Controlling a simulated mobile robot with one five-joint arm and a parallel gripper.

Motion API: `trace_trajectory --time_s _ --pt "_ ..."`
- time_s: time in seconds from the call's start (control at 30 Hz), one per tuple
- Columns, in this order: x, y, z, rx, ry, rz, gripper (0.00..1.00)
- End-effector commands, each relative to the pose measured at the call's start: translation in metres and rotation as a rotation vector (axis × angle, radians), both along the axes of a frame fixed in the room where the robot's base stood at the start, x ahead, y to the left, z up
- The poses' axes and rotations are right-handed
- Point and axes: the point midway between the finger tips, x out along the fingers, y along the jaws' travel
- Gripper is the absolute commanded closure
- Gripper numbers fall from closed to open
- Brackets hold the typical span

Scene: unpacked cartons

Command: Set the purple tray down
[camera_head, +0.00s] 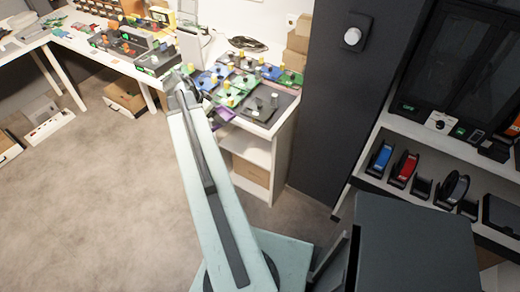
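My arm reaches up from the bottom of the head view, and its end with my gripper (187,78) is at the left edge of the white shelf unit's top. My gripper is small and mostly hidden by my own arm, so I cannot tell whether it is open or shut. A purple piece (216,124), which looks like part of the purple tray, shows just right of my forearm near the front left edge of the unit. Most of it is hidden behind the arm. I cannot tell whether it is held or resting.
Several blue, green and grey trays with small knobs crowd the white shelf unit (282,126). A dark grey tray (252,106) lies near its front. A white table (100,50) with more parts stands at left. A dark cabinet and spool shelf (385,190) stand right.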

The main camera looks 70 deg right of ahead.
Motion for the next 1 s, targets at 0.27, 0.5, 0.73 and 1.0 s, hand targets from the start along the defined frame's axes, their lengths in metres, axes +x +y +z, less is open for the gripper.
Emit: trace_trajectory --time_s 0.27,0.5,0.73,1.0 --pt "-0.001 -0.018 -0.125 0.002 -0.003 0.055 0.70" --pt "-0.003 -0.034 -0.214 0.001 -0.002 0.103 0.70" --pt "-0.004 -0.048 -0.300 -0.001 -0.002 0.150 0.70" --pt "-0.007 -0.064 -0.385 -0.005 0.000 0.200 0.70"
